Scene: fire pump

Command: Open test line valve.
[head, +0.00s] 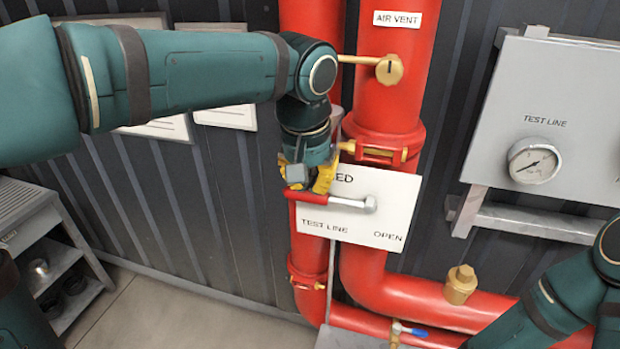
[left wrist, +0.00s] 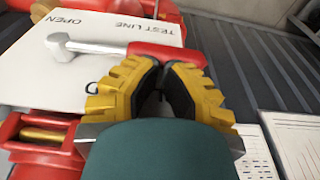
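The test line valve lever (head: 350,203) has a silver shank and a red grip (head: 306,196). In the head view it points left from its pivot, across a white sign (head: 376,228) reading "TEST LINE", "OPEN" at lower right, and a partly hidden word ending in "ED" at the top. My left gripper (head: 318,186) is just above the red grip. In the left wrist view its yellow fingers (left wrist: 163,68) are close together, tips at the red grip (left wrist: 167,54); the grip lies across the tips, not visibly between them. Contact is unclear. My right gripper is out of view.
Red pipes (head: 388,100) stand behind the sign, with a brass air vent valve (head: 389,70) above. A grey gauge panel (head: 552,112) is at right. A small blue-handled valve (head: 410,330) is below. A metal shelf (head: 50,245) stands at left. Floor shows at lower left.

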